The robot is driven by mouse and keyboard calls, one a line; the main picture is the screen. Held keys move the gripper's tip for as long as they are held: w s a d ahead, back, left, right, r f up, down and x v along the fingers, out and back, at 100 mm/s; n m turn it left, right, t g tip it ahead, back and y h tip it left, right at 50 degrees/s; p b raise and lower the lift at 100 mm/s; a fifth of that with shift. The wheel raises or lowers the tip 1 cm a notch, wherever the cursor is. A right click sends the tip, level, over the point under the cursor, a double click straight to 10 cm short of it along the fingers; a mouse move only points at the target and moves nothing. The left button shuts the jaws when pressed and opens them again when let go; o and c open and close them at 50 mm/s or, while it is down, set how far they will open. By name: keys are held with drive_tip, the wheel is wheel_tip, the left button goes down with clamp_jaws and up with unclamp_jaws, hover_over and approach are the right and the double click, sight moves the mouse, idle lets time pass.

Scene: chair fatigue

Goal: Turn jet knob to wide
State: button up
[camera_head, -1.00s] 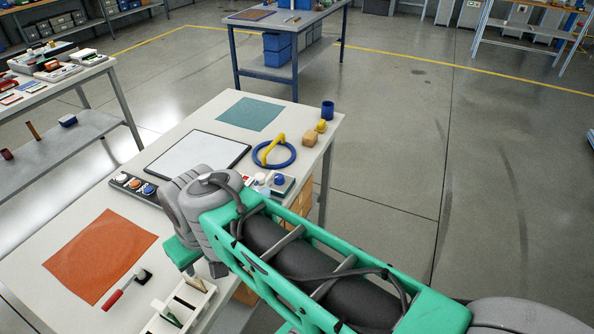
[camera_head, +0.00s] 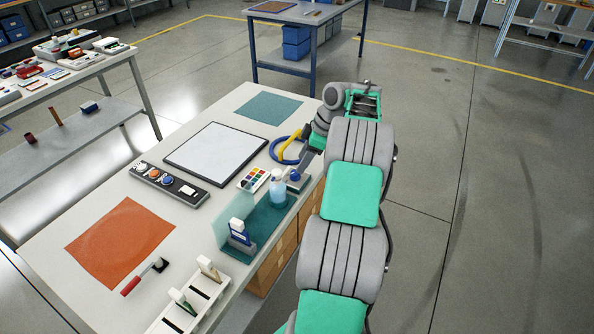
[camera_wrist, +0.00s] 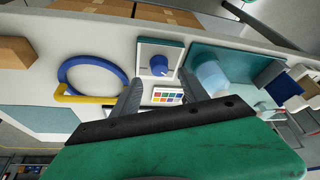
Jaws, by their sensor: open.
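A blue knob (camera_wrist: 159,65) sits on a white-faced, grey-edged base (camera_wrist: 147,48) in the wrist view. In the head view the blue knob (camera_head: 295,177) shows near the table's right edge, just below my gripper. My gripper (camera_wrist: 161,80) is open, its two grey fingers pointing toward the base, one on each side of the knob in the picture. Nothing is between the fingertips that I can see held. Whether the fingers touch the knob cannot be told. The knob's markings are too small to read.
A pale blue spray bottle (camera_head: 278,188) on a teal mat (camera_head: 266,222) stands close beside the knob. A blue ring with a yellow part (camera_wrist: 75,70) lies on the other side. A colour-patch card (camera_wrist: 168,96) is near. A panel with several round buttons (camera_head: 187,191) lies further left.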

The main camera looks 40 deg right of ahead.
sight(295, 175)
drive_tip(key=x, duration=0.5)
drive_tip(key=shift+w+f, duration=0.1)
drive_tip(key=shift+c, duration=0.2)
clamp_jaws()
